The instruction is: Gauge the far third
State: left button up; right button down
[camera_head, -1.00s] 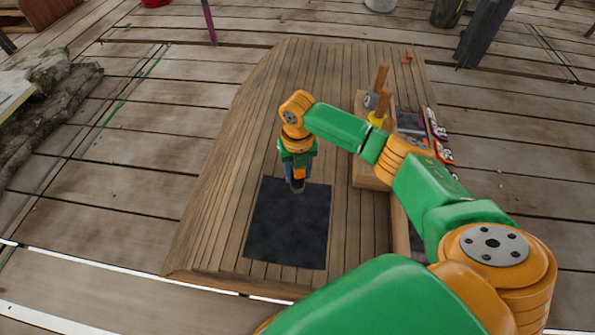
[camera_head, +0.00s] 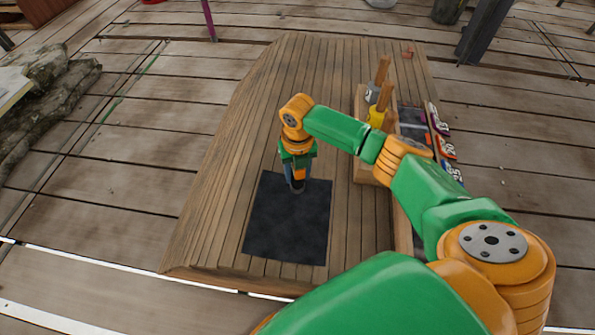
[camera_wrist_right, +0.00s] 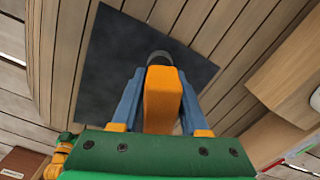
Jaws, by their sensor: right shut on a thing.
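My right gripper (camera_head: 297,180) points down over the far edge of a dark square mat (camera_head: 288,225) on the wooden board. In the right wrist view its blue fingers (camera_wrist_right: 160,100) are shut on an orange-handled tool (camera_wrist_right: 163,95) with a dark grey rounded end (camera_wrist_right: 159,58). That end lies over the mat; I cannot tell whether it touches. Two more tools stand in a wooden block to the right: one with a grey collar (camera_head: 373,92) and one with a yellow collar (camera_head: 377,116). My left gripper is not in view.
A wooden block (camera_head: 361,103) holds the standing tools. Beside it are a dark tray (camera_head: 412,116) and coloured number tags (camera_head: 446,148) along the board's right edge. A small red piece (camera_head: 407,54) lies at the far right corner. The board's left side (camera_head: 235,150) is clear.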

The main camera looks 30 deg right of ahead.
jog(key=shift+f, duration=0.2)
dwell(1.6)
notch_tip(320, 180, up, 5)
jog(key=p, duration=0.6)
jog(key=shift+r, duration=0.15)
jog(key=shift+f, duration=0.2)
dwell(0.7)
jog(key=shift+f+b, duration=1.85)
jog(key=shift+f, duration=0.5)
jog(key=shift+r, duration=0.1)
